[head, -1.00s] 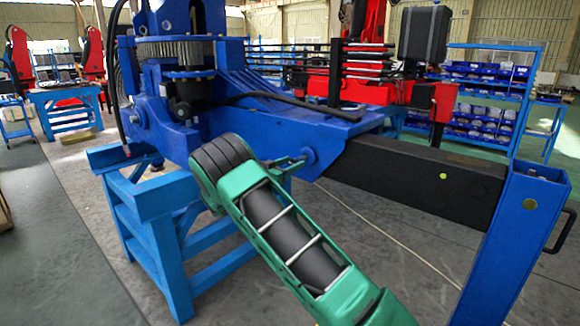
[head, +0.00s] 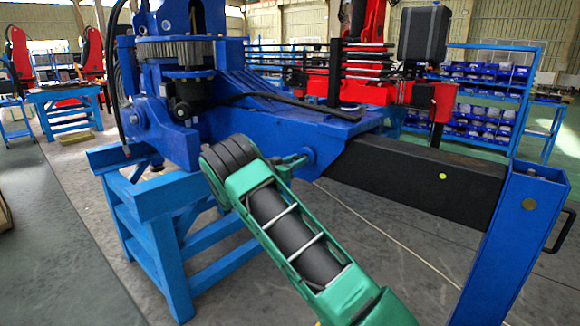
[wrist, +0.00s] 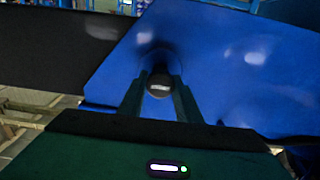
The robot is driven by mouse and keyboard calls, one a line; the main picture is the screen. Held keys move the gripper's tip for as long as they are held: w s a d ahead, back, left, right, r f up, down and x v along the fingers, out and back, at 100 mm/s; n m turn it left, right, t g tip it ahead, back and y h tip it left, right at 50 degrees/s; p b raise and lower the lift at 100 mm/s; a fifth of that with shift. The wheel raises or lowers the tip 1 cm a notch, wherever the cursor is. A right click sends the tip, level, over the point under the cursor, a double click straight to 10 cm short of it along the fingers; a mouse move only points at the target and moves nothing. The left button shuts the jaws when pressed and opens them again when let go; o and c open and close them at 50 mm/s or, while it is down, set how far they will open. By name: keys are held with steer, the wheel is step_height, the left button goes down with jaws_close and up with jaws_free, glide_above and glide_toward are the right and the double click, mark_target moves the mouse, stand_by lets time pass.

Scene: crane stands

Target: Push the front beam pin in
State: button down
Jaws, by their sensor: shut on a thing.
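The front beam pin (wrist: 159,85) shows in the wrist view as a dark round end between the two fingers. It stands in a round blue boss in the side of the blue crane frame (wrist: 235,60). In the head view the boss (head: 308,155) is on the frame's near side, just left of the black beam. My gripper (wrist: 160,93) is shut on the pin, with a finger on either side of it. In the head view my gripper (head: 292,163) is small and reaches the boss from the left. How deep the pin sits is hidden.
The black beam (head: 430,178) runs right to a blue outrigger leg (head: 515,235). A blue stand (head: 165,240) holds the crane at left. Open grey floor lies below the beam. Blue shelves with bins (head: 490,90) are far behind.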

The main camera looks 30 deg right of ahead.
steer(key=shift+x, duration=1.05)
steer(key=c, duration=1.3)
jaws_free()
steer(key=shift+c, duration=0.2)
steer(key=shift+s+a, duration=0.1)
steer(key=shift+a, duration=0.15)
steer(key=v, duration=1)
steer(key=shift+a, duration=0.15)
